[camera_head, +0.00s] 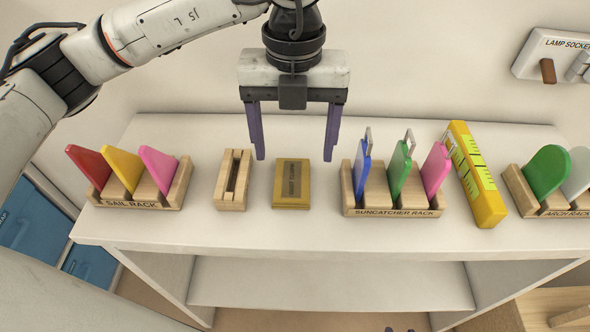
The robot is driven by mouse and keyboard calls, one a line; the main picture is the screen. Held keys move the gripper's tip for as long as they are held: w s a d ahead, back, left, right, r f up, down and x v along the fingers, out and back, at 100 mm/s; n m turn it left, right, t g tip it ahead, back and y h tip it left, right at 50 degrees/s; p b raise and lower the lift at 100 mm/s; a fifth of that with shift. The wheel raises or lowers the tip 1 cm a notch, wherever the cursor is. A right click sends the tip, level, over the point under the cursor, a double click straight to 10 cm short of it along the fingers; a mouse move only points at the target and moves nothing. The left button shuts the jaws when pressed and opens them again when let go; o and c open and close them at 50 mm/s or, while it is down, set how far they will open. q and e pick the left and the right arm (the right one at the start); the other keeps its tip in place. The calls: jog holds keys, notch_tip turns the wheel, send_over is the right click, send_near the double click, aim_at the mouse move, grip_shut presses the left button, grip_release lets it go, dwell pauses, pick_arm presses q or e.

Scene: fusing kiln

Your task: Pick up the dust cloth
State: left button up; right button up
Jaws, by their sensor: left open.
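A flat mustard-yellow rectangle with a darker label (291,199) lies on the white shelf top near the middle. It looks like the dust cloth, but the label's lettering is too small to read surely. My left gripper (294,158) comes down from above with its two purple fingers apart and nothing between them. The fingertips are over the far side of the yellow piece, one towards each side of it. Whether they touch the shelf top cannot be told.
A small slotted wooden block (232,192) stands just left of the cloth. The suncatcher rack (392,209) stands close on its right. The sail rack (130,201), a yellow level (486,203) and the arch rack (562,207) stand further out. The shelf's front strip (290,235) is clear.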

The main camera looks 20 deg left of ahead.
aim_at(292, 178)
pick_arm(q)
jog(key=shift+s+f, duration=0.1)
jog(key=shift+f, duration=0.65)
notch_tip(292, 178, down, 4)
jog(key=shift+s+a+f+p, duration=0.15)
jog(key=shift+f+p, duration=0.05)
jog(key=shift+p, duration=0.35)
jog(key=shift+f, duration=0.4)
jog(key=c, duration=1.2)
